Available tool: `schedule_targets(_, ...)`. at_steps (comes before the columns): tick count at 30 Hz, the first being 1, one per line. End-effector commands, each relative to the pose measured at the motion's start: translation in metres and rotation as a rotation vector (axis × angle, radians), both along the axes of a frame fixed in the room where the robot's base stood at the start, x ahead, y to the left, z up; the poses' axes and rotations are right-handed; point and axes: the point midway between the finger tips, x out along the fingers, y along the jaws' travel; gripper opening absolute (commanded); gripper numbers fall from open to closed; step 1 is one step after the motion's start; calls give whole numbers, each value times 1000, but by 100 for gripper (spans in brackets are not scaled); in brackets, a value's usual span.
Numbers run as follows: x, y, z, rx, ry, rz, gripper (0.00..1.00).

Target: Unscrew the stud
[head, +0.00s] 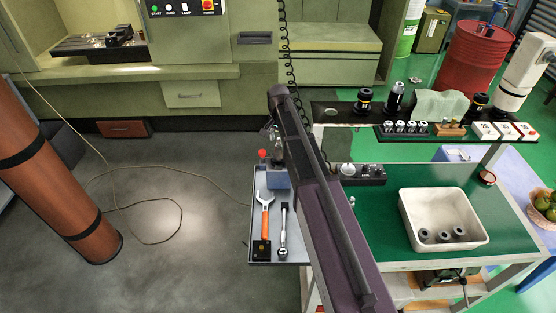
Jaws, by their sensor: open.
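My gripper (279,158) is small and partly hidden beside my purple arm. It points down above a blue block (277,180) on the grey side tray. It is open, and I see nothing held in it. I cannot make out the stud; it may be hidden at the block by my gripper and arm. I cannot tell whether the gripper touches the block.
The grey tray (259,214) holds an orange-handled wrench (265,216), a ratchet (283,232) and a black box (261,249). Right of my arm, a white bin (410,213) with dark cylinders stands on the green cart top (375,225). A shelf of tool holders (345,112) runs behind.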

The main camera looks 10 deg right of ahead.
Motion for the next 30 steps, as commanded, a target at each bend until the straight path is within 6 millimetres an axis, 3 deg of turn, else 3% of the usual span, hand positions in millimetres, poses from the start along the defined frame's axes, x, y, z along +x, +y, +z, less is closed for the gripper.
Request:
schedule_targets(3,0,0,0,0,0,1,62)
schedule_targets(9,0,0,0,0,0,2,3)
schedule_targets(10,0,0,0,0,0,2,0)
schedule_targets(30,0,0,6,0,0,60,0)
